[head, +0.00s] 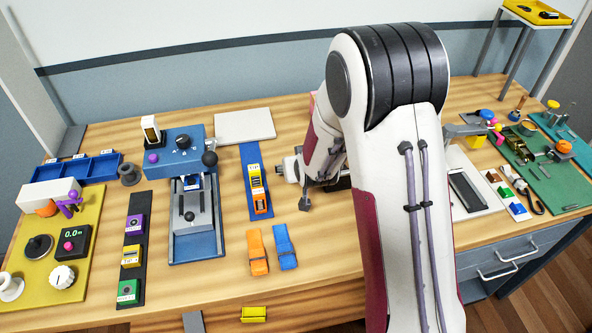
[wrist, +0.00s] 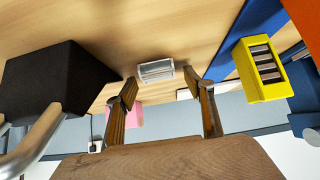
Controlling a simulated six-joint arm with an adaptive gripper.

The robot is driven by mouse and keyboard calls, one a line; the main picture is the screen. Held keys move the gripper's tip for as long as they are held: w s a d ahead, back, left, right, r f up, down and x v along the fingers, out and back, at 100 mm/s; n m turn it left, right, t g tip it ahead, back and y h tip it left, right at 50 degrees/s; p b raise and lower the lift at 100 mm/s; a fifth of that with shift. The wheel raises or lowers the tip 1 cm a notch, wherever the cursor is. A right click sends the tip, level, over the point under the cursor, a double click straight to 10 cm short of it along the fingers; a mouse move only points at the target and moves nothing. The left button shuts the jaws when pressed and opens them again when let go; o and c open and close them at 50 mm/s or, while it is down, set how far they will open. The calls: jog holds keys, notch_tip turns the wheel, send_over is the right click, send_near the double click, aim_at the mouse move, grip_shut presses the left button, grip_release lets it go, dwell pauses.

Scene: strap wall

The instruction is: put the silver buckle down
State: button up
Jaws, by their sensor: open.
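In the wrist view a small silver-grey block, which looks like the silver buckle (wrist: 156,70), is on the bare wood between and just beyond my fingertips. My gripper (wrist: 160,84) is open, its two fingers apart, and nothing shows held between them. In the head view my gripper (head: 305,203) is low over the table, right of the blue strap, mostly covered by my arm. The silver buckle cannot be made out in the head view.
A yellow buckle (wrist: 262,70) on a blue strap (wrist: 226,45) is close on the right in the wrist view. A dark block (wrist: 55,78) is on the left and a pink piece (wrist: 125,116) lies beyond the fingers. Orange (head: 257,252) and blue (head: 285,247) pieces lie in front.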

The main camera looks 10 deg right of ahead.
dwell(0.3)
jog(key=c, duration=1.2)
jog(key=shift+r, duration=0.1)
notch_tip(320, 180, up, 10)
dwell(0.5)
